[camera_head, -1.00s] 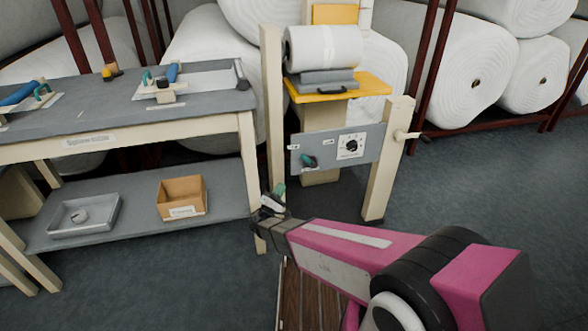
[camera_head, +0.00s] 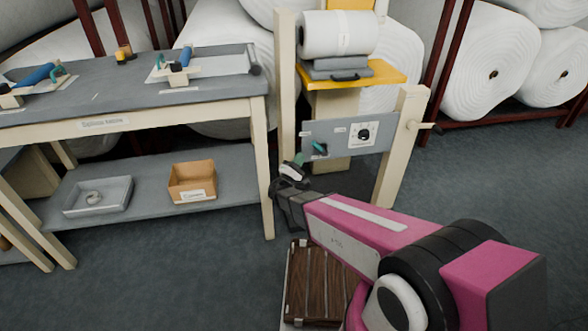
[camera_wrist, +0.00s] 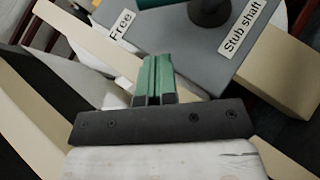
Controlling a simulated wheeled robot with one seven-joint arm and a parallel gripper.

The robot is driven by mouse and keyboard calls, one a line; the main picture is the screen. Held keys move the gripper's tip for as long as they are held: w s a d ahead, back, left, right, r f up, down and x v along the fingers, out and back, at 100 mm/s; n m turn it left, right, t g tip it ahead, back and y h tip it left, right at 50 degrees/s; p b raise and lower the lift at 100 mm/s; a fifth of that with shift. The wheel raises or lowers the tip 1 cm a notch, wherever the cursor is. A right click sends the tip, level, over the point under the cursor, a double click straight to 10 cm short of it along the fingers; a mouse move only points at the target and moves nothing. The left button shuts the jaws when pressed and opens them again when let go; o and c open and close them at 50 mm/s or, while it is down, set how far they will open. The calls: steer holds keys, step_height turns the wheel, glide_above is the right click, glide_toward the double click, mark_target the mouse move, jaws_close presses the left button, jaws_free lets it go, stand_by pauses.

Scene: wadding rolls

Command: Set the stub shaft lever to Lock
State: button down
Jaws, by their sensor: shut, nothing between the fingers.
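The stub shaft lever (camera_head: 320,149) is a teal handle on a dark hub, low on the left of a grey panel (camera_head: 347,151). In the wrist view the dark hub (camera_wrist: 210,12) and part of the teal handle (camera_wrist: 158,4) show at the top edge, cut off. Labels there read "Free" (camera_wrist: 121,25) and "Stub shaft" (camera_wrist: 242,28). The lever's exact setting cannot be told. My gripper (camera_head: 299,159) is left of the lever, near the panel's left edge. Its green fingertips (camera_wrist: 154,76) are shut together and empty, apart from the lever.
A round dial (camera_head: 363,134) sits right of the lever. Cream posts flank the panel; a crank handle (camera_head: 427,126) sticks out from the right one. A grey worktable (camera_head: 130,100) stands left, with a cardboard box (camera_head: 192,182) and grey tray (camera_head: 98,196) on its lower shelf.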

mark_target(313, 145)
steer(key=shift+w+d+r, duration=0.25)
steer(key=shift+d+r, duration=0.6)
steer(key=shift+d, duration=0.1)
steer(key=shift+w+d+r, duration=0.25)
steer(key=shift+d+r, duration=0.55)
steer(key=shift+d, duration=0.15)
